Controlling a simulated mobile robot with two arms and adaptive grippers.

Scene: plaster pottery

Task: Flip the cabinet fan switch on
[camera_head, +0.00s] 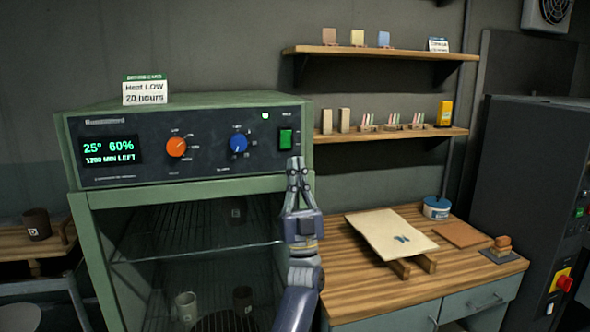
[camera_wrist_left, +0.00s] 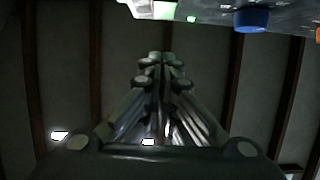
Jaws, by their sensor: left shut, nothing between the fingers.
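The green fan switch (camera_head: 286,138) is a lit rocker at the right end of the cabinet's dark control panel (camera_head: 208,165). My left gripper (camera_head: 296,162) is shut and empty, pointing up just below the switch. I cannot tell whether its fingertips touch the panel. In the left wrist view, my shut fingertips (camera_wrist_left: 160,58) point toward a bright green-white piece (camera_wrist_left: 163,10) at the top edge, probably the switch. A small green lamp (camera_head: 265,115) glows above and left of the switch. My right gripper is not in view.
An orange knob (camera_head: 176,147) and a blue knob (camera_head: 238,144) sit left of the switch. The green drying cabinet (camera_head: 92,250) has a glass front with mugs inside. A wooden workbench (camera_head: 370,300) with a board stands to the right. Shelves (camera_head: 380,52) hang above it.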

